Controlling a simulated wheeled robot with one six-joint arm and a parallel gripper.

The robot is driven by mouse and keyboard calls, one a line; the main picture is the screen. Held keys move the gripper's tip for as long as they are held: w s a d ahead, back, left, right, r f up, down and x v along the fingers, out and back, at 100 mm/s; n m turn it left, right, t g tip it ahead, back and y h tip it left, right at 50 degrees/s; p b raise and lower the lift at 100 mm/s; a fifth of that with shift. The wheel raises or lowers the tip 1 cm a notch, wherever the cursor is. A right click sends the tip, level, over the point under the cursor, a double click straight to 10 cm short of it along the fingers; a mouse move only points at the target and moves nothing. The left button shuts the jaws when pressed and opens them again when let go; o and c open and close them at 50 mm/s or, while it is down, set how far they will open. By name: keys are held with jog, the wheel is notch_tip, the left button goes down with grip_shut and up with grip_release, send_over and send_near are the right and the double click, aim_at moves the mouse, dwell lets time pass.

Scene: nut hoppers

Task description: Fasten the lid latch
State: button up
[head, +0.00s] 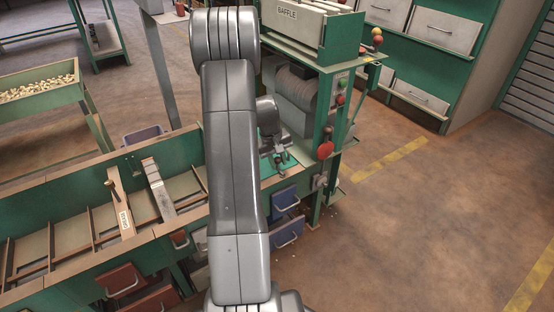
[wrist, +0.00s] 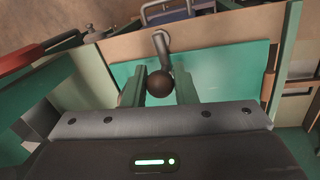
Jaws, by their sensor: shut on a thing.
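In the wrist view, my gripper (wrist: 161,76) has its two green fingers on either side of a dark round knob (wrist: 160,88) and is shut on it. The knob sits at the end of a short grey metal latch lever (wrist: 161,45), which runs up to the far edge of a teal lid panel (wrist: 210,76). In the head view, my gripper (head: 279,163) is low over the teal panel at the machine's foot, partly behind my own arm. The knob and lever are too small to make out there.
A green machine frame with a grey drum (head: 298,95) and red knob (head: 325,150) stands close right of my gripper. A BAFFLE box (head: 300,25) is above. A long divided trough (head: 75,240) lies to the left. Blue bins (head: 286,232) hang below. The floor at right is clear.

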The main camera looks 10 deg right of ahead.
dwell(0.3)
jog(key=o, duration=1)
jog(key=shift+w+d, duration=0.1)
jog(key=shift+c, duration=0.2)
notch_tip(320, 180, up, 14)
jog(key=a+p, duration=0.2)
jog(key=p, duration=0.2)
jog(key=shift+s+a+f, duration=0.2)
jog(key=shift+a, duration=0.15)
